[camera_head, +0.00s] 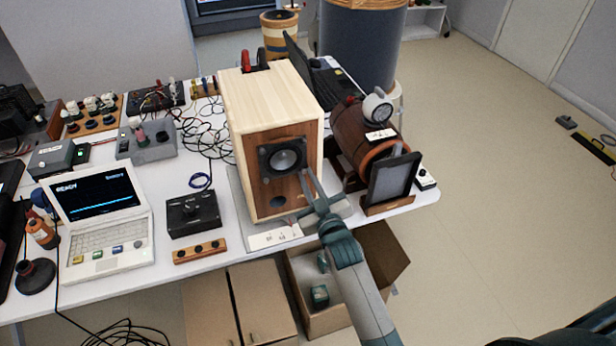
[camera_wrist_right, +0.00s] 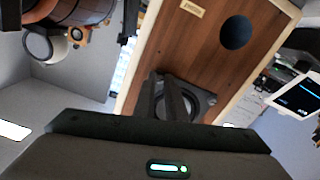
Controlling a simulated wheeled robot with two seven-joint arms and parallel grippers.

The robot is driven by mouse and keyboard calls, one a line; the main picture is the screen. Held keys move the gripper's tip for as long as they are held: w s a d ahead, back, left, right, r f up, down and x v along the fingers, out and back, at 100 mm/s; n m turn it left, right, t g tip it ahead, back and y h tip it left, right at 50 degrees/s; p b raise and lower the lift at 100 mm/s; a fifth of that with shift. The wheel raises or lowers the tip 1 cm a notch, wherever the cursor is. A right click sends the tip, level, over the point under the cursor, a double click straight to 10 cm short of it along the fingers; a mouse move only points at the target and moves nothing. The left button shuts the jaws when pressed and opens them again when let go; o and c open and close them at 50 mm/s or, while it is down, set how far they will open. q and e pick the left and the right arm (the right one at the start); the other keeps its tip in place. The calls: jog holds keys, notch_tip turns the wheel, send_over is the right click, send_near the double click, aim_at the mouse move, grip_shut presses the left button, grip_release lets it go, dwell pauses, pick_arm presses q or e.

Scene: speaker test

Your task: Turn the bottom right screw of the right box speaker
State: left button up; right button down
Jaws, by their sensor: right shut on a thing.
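The box speaker (camera_head: 245,150) stands on the table, pale wood with a brown wooden front. Its square dark driver (camera_head: 284,158) sits above a round port (camera_head: 278,201). In the right wrist view the speaker front (camera_wrist_right: 195,50) appears turned over, with the driver (camera_wrist_right: 205,103) low in the picture. My right gripper (camera_head: 307,172) reaches up from below to the driver's bottom right corner. Its fingers (camera_wrist_right: 164,82) are shut on the bottom right screw there and hide it. The left gripper is not in view.
A barrel-shaped speaker (camera_head: 350,128) and a dark framed panel (camera_head: 394,177) stand close to the right of the box. A white laptop (camera_head: 98,210) and a black control box (camera_head: 192,213) are left. An open cardboard box (camera_head: 381,252) is below the table edge.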

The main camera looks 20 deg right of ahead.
jog(key=m+p, duration=0.1)
jog(key=m, duration=0.3)
jog(key=shift+f, duration=0.1)
dwell(0.3)
jog(key=c, duration=1.8)
grip_release()
jog(key=shift+s, duration=0.2)
jog(key=s+b, duration=0.5)
jog(key=s, duration=1.2)
jog(key=shift+d, duration=0.25)
